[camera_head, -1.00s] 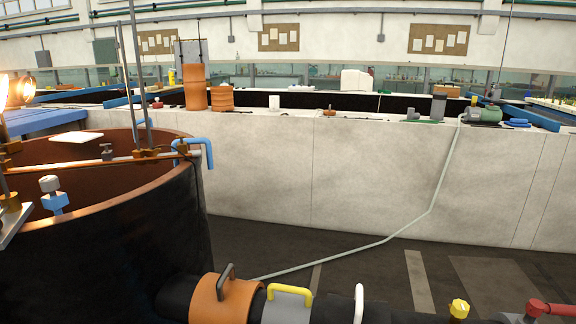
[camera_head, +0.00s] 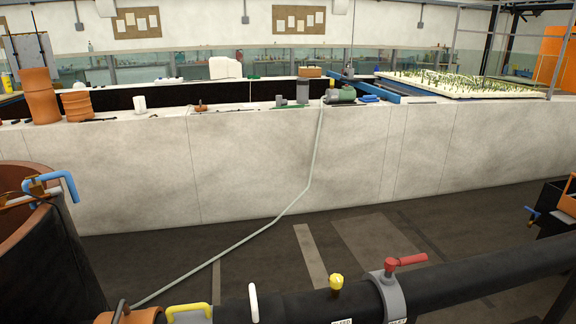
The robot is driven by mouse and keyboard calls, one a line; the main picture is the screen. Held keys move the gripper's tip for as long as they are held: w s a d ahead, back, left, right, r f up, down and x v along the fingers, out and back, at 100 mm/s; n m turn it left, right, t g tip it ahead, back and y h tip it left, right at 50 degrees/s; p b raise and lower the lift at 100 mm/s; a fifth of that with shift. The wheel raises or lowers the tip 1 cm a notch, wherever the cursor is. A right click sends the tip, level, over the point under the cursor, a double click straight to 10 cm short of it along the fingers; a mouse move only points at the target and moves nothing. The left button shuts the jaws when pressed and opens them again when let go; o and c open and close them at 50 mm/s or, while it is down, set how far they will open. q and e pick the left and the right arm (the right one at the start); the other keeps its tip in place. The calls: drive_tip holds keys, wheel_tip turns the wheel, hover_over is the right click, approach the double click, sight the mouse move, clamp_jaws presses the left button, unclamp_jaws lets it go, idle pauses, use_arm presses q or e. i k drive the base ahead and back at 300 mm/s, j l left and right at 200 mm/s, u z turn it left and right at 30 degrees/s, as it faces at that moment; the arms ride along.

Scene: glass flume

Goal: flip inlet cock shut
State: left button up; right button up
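A cock with a red lever (camera_head: 407,261) stands on a grey collar (camera_head: 388,294) around the thick black pipe (camera_head: 470,277) at the lower right. The lever points right, roughly along the pipe. A white label (camera_head: 397,321) sits below the collar, cut by the bottom edge and hard to read; it may say inlet. A yellow knob (camera_head: 336,282) stands on the pipe to the left, above a label that seems to read bleed. Neither of my grippers is in view.
A white handle (camera_head: 254,302), a yellow handle (camera_head: 188,309) and an orange collar (camera_head: 130,316) are further left on the pipe. A dark round tank (camera_head: 45,265) stands at the left. A pale hose (camera_head: 268,228) crosses the floor. A small blue-handled valve (camera_head: 532,213) is at the right.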

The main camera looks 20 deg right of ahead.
sight(390, 264)
drive_tip(key=z, duration=1.65)
